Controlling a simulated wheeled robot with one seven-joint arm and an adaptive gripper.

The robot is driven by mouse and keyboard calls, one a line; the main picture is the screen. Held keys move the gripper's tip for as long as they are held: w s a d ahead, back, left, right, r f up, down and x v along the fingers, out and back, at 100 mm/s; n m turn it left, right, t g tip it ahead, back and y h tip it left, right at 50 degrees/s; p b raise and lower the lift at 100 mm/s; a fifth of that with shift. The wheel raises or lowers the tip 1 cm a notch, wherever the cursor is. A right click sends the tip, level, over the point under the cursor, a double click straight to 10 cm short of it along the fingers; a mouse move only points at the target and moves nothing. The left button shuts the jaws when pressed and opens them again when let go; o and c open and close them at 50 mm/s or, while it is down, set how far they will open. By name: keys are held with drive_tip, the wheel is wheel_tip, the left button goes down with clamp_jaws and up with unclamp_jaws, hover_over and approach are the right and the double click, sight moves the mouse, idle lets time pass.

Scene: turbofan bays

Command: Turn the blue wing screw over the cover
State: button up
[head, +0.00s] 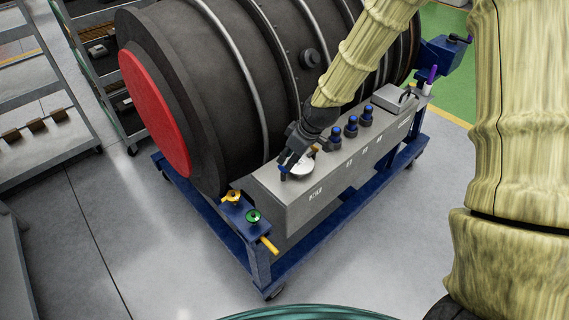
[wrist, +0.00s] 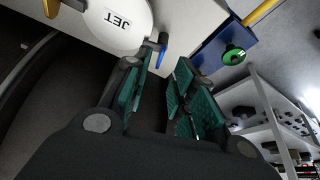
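The round white cover (head: 301,169) lies on top of the grey box along the engine's side. In the wrist view the cover (wrist: 118,20) carries the letters JET. The blue wing screw (wrist: 162,46) is at the cover's edge and looks upright there. It also shows as a small blue spot in the head view (head: 284,170). My gripper (wrist: 169,64) is open, with a clear gap between its green-padded fingers. The wing screw appears just beyond the left finger's tip, not between the pads. I cannot tell whether they touch. In the head view my gripper (head: 291,161) partly hides the cover.
An orange piece (wrist: 51,8) sits at the cover's other side. Several blue-topped fittings (head: 351,127) stand farther along the grey box (head: 325,190). A blue bracket at the frame's corner bears a green knob (head: 254,216) and a yellow one (head: 232,197). The floor in front is clear.

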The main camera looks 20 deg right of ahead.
sight(283, 167)
drive_tip(key=shift+p+x, duration=0.65)
drive_tip(key=shift+x, duration=1.95)
clamp_jaws()
